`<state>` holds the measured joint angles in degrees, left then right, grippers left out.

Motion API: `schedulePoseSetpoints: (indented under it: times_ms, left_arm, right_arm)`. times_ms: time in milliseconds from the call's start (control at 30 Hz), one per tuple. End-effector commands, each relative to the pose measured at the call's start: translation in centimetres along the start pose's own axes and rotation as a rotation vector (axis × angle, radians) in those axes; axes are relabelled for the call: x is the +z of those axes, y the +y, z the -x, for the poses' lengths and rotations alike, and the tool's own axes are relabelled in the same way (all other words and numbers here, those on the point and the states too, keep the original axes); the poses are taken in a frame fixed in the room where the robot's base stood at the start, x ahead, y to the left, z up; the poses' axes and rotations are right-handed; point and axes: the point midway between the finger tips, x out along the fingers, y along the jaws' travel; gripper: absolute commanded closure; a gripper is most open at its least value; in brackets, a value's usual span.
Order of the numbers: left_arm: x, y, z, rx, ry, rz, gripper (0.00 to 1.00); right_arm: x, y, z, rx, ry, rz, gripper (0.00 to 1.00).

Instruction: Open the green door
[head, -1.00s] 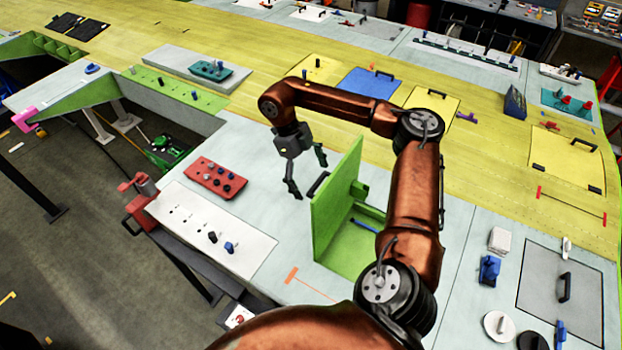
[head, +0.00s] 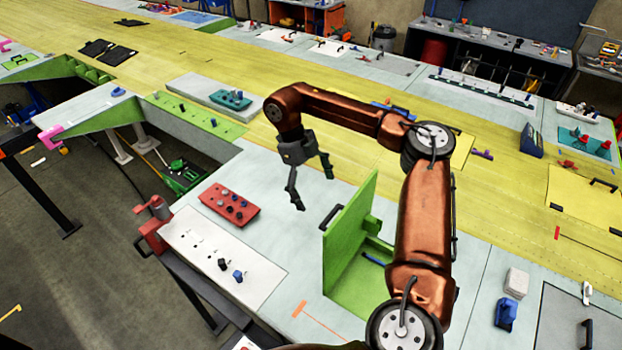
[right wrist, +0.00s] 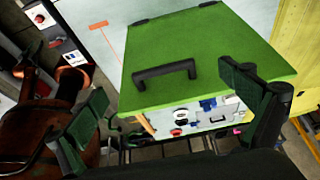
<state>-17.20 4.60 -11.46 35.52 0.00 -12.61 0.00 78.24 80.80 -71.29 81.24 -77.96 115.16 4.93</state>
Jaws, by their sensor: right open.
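The green door (head: 346,245) stands upright, swung up from a green-floored compartment (head: 352,288) in the grey bench top. Its black handle (head: 329,218) is on the face turned left. My right gripper (head: 313,190) is open and empty, above and to the left of the handle and apart from it. In the right wrist view the door (right wrist: 205,45) fills the middle, with its handle (right wrist: 165,74) between my spread fingers (right wrist: 162,82). A blue rod (head: 375,258) shows inside the compartment, partly hidden by my right arm. My left gripper is out of view.
A red panel with knobs (head: 229,205) and a white panel with pegs (head: 225,255) lie left of the door. A red clamp (head: 153,230) sits at the bench's left edge. Bare grey surface lies between these panels and the door.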

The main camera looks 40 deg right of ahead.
Motion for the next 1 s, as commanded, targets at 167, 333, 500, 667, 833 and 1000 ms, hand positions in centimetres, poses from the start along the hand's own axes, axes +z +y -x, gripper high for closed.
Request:
schedulePoseSetpoints:
  times_ms: [167,333,500,667,833,1000]
  left_arm:
    - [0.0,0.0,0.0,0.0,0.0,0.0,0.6]
    - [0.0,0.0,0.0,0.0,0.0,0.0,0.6]
    - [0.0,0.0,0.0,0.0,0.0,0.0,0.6]
    - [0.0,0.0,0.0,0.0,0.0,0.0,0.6]
    - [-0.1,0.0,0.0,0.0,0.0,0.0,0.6]
    - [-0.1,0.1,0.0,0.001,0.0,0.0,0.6]
  right_arm:
    - [0.0,0.0,2.2,-0.002,-0.003,-0.002,0.03]
    - [0.0,0.0,3.6,-0.001,-0.002,0.0,0.03]
    - [0.0,0.0,4.2,-0.001,0.0,-0.002,0.03]
    - [0.0,0.0,4.3,0.0,0.0,-0.002,0.03]
    - [0.0,0.0,4.3,0.0,0.0,-0.001,0.03]
    - [0.0,0.0,4.3,0.0,0.0,-0.001,0.03]
